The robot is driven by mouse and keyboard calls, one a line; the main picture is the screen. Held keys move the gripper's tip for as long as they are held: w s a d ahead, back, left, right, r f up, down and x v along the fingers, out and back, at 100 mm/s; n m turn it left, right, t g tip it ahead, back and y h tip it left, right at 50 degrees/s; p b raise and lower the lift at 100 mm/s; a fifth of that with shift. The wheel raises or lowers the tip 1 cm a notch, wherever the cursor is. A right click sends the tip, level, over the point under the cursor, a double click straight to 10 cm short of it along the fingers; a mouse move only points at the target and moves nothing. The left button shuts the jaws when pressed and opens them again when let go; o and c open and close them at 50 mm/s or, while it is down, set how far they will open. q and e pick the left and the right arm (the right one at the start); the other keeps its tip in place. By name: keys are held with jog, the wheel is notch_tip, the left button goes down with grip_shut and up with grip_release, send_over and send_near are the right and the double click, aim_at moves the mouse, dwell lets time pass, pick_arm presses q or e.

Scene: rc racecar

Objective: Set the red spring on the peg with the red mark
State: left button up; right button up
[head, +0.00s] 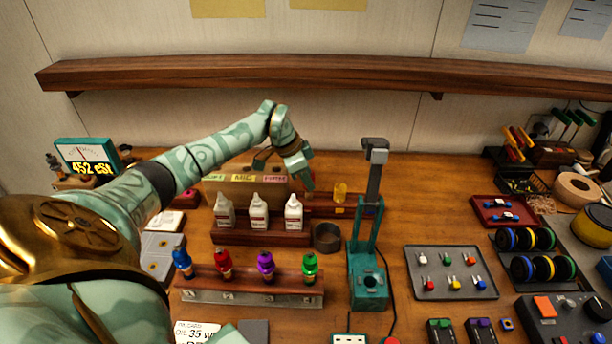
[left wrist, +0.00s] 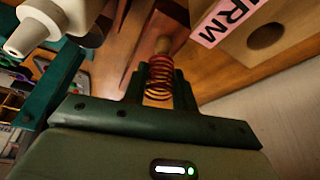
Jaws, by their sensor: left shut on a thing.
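In the left wrist view the red spring (left wrist: 160,80) is between the fingers of my left gripper (left wrist: 160,92), which is shut on it. A light wooden peg end (left wrist: 163,45) shows just past the spring's far end; I cannot tell whether the spring is around it or only in line with it. In the head view my left gripper (head: 308,182) points down over the back rail (head: 358,212), right of the labelled wooden box. The red spring and the red mark cannot be made out there. My right gripper is not in view.
The wooden box (head: 240,190) with coloured labels is close to the left gripper; its pink label (left wrist: 222,20) shows in the left wrist view. White bottles (head: 258,212) stand in front. A green press (head: 368,270) stands to the right. A round dark cup (head: 327,237) is nearby.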

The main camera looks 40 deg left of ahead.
aim_at(306, 188)
pick_arm(q)
jog(key=shift+f, duration=0.15)
jog(key=shift+f+b, duration=0.75)
jog(key=shift+f, duration=1.15)
jog(key=o, duration=1)
jog(key=p+v, duration=0.1)
jog(key=v, duration=1.5)
jog(key=shift+p, duration=0.3)
